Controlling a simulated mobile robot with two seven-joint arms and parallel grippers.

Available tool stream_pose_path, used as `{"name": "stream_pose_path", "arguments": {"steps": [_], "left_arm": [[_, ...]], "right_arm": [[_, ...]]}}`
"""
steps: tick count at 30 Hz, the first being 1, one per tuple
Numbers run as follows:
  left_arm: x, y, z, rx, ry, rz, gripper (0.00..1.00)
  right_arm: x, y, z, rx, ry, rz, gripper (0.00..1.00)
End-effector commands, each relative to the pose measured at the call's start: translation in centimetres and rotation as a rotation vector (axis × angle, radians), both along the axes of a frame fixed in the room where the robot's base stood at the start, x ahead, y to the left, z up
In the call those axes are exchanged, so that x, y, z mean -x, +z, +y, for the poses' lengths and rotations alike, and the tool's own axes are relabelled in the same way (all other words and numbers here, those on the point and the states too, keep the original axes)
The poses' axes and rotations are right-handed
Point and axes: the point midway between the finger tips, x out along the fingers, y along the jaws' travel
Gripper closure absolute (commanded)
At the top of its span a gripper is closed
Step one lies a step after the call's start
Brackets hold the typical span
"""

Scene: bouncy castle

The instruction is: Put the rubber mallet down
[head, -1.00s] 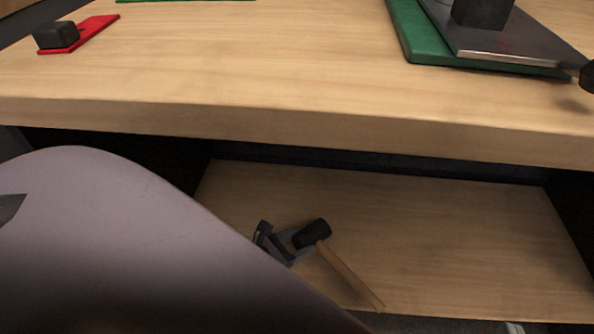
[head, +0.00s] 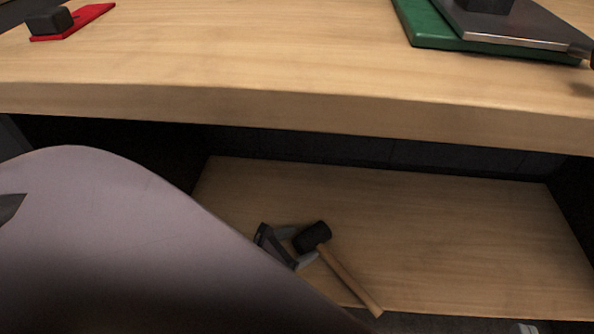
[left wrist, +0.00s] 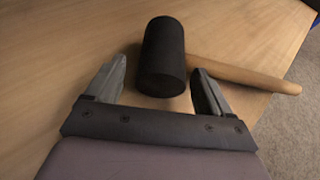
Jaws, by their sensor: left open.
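The rubber mallet (head: 314,238) has a black cylindrical head and a light wooden handle. It lies on the lower wooden shelf (head: 440,240), its handle pointing toward the shelf's front edge. My left gripper (head: 304,246) is at the mallet's head, low over the shelf. In the left wrist view the mallet (left wrist: 163,58) lies just ahead of and between the fingers of my left gripper (left wrist: 160,80). The fingers are spread, with gaps on both sides of the head. My right gripper is in neither view.
The thick worktop (head: 300,105) overhangs the back of the shelf. On it are a red sheet (head: 88,17) with a dark block (head: 50,20), and a green board (head: 425,30) under a metal plate (head: 510,30). The shelf right of the mallet is clear.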

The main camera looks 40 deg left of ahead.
Motion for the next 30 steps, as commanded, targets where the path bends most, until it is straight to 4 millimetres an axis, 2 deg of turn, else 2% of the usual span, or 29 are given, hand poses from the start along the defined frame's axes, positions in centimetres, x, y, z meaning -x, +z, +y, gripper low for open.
{"name": "stream_pose_path", "arguments": {"steps": [2,5,15,19,24,30], "left_arm": [[0.0,0.2,0.0,0.001,0.001,-0.001,0.18],[1.1,0.8,0.3,-0.001,0.000,0.003,0.18],[7.4,3.5,1.8,-0.002,-0.003,0.004,0.18],[9.3,4.3,2.2,-0.001,-0.001,0.003,0.18],[10.6,4.8,2.5,0.001,0.000,0.001,0.18],[10.8,4.8,2.6,0.001,0.000,-0.001,0.18]], "right_arm": [[0.0,0.0,0.0,0.000,0.000,0.000,1.00],[0.0,0.6,0.1,-0.012,0.005,0.011,1.00],[-0.7,0.0,1.6,-0.101,0.028,0.142,1.00],[-0.8,-0.1,2.0,-0.125,0.036,0.172,1.00],[-0.8,-0.2,2.3,-0.141,0.041,0.192,1.00],[-0.8,-0.3,2.4,-0.146,0.043,0.197,1.00]]}}
